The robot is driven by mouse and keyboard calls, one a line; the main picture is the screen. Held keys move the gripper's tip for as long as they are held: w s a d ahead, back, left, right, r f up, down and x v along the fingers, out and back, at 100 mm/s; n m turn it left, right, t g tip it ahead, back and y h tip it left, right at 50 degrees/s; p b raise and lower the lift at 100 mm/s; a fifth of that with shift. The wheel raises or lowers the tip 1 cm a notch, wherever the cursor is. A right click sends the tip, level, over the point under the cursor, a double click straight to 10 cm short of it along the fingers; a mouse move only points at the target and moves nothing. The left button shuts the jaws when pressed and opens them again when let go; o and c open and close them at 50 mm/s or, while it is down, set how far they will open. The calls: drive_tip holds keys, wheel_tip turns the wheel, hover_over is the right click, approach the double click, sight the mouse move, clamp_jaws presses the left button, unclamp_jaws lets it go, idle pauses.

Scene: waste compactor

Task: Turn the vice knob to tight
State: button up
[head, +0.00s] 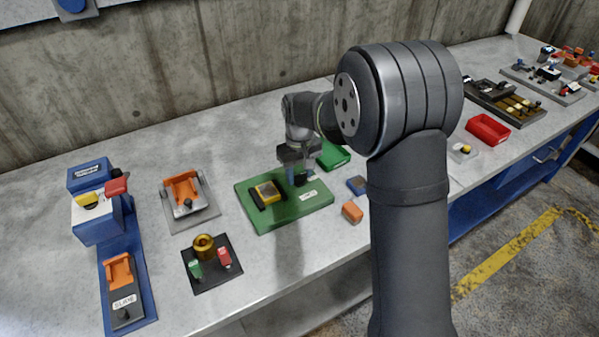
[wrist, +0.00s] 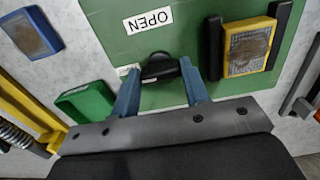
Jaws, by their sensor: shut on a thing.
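The green vice plate (head: 285,218) lies on the bench in the head view and also fills the top of the wrist view (wrist: 120,35). A yellow-framed block (wrist: 248,48) sits between two black jaws on it. The black vice knob (wrist: 158,66) is at the plate's edge in the wrist view. My gripper (wrist: 161,82) has its blue fingers on either side of the knob and is shut on it. In the head view my gripper (head: 297,177) reaches down at the plate's right side and hides the knob. A white label reading OPEN (wrist: 148,20) is upside down in the wrist view.
A green block (head: 333,155), a blue block (head: 357,185) and an orange block (head: 352,212) lie close around the plate. An orange fixture (head: 186,195), a black plate with a brass part (head: 205,247) and a blue machine (head: 100,212) stand left.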

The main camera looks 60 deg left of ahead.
sight(299, 175)
drive_tip(key=shift+r, duration=0.1)
idle(0.3)
drive_tip(key=o, duration=1)
wheel_tip(299, 175, up, 17)
drive_tip(key=shift+r, duration=0.2)
drive_tip(key=shift+f, duration=0.1)
wheel_tip(299, 175, down, 17)
drive_tip(key=shift+f, duration=0.2)
idle(0.6)
